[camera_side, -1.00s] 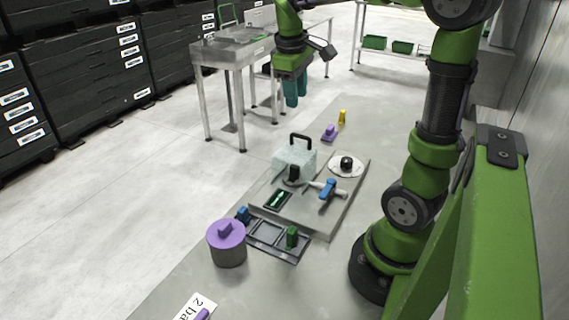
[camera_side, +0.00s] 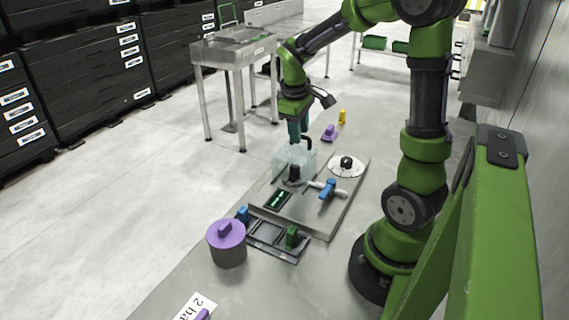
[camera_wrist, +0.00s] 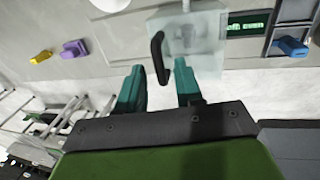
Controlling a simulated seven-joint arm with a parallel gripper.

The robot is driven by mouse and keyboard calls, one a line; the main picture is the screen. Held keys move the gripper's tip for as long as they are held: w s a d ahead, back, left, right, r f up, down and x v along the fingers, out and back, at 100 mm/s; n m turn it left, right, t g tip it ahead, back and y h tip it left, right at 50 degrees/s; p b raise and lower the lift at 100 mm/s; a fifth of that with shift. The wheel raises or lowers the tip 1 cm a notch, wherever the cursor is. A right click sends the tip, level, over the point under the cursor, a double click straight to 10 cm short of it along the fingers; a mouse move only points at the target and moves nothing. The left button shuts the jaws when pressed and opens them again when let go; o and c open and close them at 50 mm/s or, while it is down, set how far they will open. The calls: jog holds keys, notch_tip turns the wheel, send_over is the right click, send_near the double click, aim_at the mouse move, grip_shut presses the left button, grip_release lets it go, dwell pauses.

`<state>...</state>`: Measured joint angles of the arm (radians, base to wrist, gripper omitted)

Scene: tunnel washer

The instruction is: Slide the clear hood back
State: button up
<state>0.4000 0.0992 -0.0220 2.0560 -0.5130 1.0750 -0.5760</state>
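The clear hood (camera_side: 284,160) is a see-through box on the grey panel, with a black handle (camera_side: 308,141) on top. It also shows in the wrist view as a clear box (camera_wrist: 208,45) with its black handle (camera_wrist: 159,57). My gripper (camera_side: 296,138) is above the hood, right at the handle. In the wrist view my gripper (camera_wrist: 160,68) has its two teal fingers apart, with the handle's near end in the gap between them. I cannot tell whether a finger touches the handle. Part of the handle is hidden by the fingers in the side view.
On the panel are a blue-handled valve (camera_side: 328,188), a black knob (camera_side: 346,162) on a white disc and a green display (camera_side: 277,199). A purple-lidded pot (camera_side: 227,243) and a dark tray (camera_side: 268,234) stand in front. Purple (camera_side: 329,133) and yellow (camera_side: 342,116) pieces lie behind.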

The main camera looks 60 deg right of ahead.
grip_shut()
jog(key=shift+d, duration=0.1)
jog(key=d, duration=1.4)
jog(key=shift+r, duration=0.1)
jog(key=shift+o, duration=0.6)
grip_release()
jog(key=shift+a, duration=0.1)
jog(key=a+r, duration=0.3)
jog(key=r, duration=1.3)
jog(key=shift+a+r, duration=0.2)
jog(key=shift+r, duration=0.05)
